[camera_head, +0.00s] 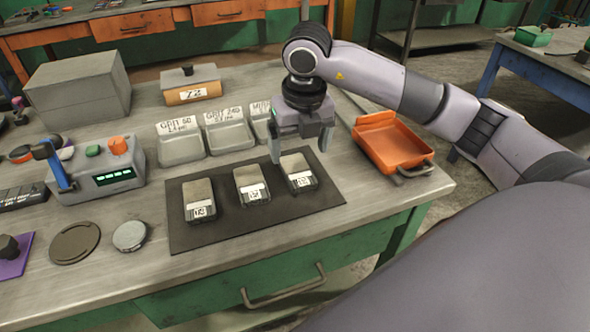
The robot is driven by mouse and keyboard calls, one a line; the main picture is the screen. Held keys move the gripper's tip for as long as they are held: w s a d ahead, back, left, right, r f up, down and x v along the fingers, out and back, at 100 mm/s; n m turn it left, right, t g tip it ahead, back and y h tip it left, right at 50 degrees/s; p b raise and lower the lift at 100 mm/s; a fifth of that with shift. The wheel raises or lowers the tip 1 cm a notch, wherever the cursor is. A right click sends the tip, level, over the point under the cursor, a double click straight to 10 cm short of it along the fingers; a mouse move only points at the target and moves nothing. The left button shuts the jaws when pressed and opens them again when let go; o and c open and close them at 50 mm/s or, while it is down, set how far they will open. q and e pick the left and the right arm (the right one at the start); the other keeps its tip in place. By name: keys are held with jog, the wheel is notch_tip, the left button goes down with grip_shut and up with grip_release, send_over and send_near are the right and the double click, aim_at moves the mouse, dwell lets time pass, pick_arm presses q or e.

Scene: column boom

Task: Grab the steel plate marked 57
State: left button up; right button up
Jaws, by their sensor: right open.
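Three small steel plates with white number labels lie in a row on a dark mat (290,222): a left plate (199,193), a middle plate (250,180) and a right plate (296,166). The label numbers are too small to read surely, so I cannot tell which is 57. My right gripper (300,150) points down with its jaws apart and empty. My left gripper is not in view.
Labelled grit bins (229,137) stand behind the mat. An orange tray (392,147) lies to the right. A control box (106,168) with a blue lever, a grey block (78,90) and a round disc (130,235) are on the left. The bench front is clear.

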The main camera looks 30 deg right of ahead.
aim_at(297, 169)
jog(key=f, duration=0.4)
jog(key=w+f, duration=0.1)
jog(key=f, duration=0.1)
jog(key=shift+d+p, duration=0.2)
jog(key=shift+p, duration=0.1)
jog(key=c, duration=1.3)
jog(key=shift+w+r, duration=0.1)
grip_shut()
jog(key=shift+r, duration=0.1)
